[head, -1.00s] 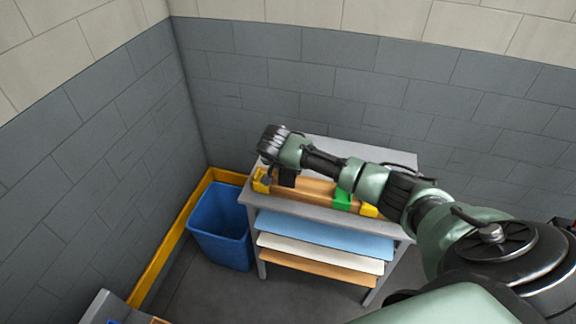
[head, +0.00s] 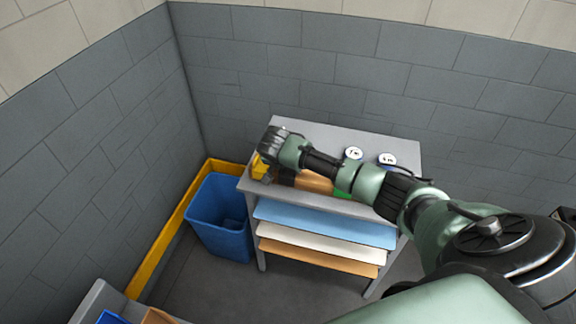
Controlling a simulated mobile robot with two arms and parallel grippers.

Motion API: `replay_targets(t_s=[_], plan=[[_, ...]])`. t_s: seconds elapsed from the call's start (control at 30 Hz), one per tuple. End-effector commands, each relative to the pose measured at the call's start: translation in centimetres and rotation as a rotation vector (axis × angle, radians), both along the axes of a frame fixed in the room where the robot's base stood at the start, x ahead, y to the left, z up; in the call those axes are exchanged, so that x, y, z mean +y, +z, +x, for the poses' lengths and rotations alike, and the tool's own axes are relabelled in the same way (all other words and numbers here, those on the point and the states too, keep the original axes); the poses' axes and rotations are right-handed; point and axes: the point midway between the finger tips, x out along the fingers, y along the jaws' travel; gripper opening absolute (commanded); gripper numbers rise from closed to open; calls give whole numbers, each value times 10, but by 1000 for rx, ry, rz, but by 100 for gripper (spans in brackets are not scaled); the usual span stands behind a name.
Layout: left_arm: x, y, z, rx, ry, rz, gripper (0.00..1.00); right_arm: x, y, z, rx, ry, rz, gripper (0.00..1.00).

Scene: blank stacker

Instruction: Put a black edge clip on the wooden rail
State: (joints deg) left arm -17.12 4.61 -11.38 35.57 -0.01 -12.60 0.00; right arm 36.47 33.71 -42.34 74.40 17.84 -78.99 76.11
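The wooden rail (head: 313,182) lies on the grey table, partly hidden behind my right arm. A yellow piece (head: 259,167) is at its left end and a green piece (head: 342,181) is farther right on it. My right gripper (head: 271,141) is over the table's left end, near the yellow piece; its fingertips cannot be made out clearly. A dark shape (head: 287,177) shows just below the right wrist against the rail; I cannot tell whether it is a black edge clip or part of my gripper. My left gripper is not in view.
The grey table (head: 394,147) has blue, white and orange-brown sheets (head: 320,226) on shelves below. Two small white-topped round things (head: 353,153) stand at its back right. A blue bin (head: 221,222) is left of it, beside a yellow rail (head: 163,255) along the wall.

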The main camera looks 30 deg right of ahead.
Motion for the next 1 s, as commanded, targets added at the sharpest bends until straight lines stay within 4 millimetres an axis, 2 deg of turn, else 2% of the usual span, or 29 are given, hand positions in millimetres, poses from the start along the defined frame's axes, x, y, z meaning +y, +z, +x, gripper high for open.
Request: replay_targets(t_s=[0.63, 0.67, 0.73, 0.77, 1.0], plan=[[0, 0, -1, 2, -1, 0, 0, 0, -4, 0, 1, 0, 1, 15], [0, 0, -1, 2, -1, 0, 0, 0, -4, 0, 1, 0, 1, 53], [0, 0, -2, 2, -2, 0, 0, 0, -4, 0, 1, 0, 1, 72], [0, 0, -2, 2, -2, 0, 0, 0, -4, 0, 1, 0, 1, 76], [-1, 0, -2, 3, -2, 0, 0, 0, -4, 0, 1, 0, 1, 76]])
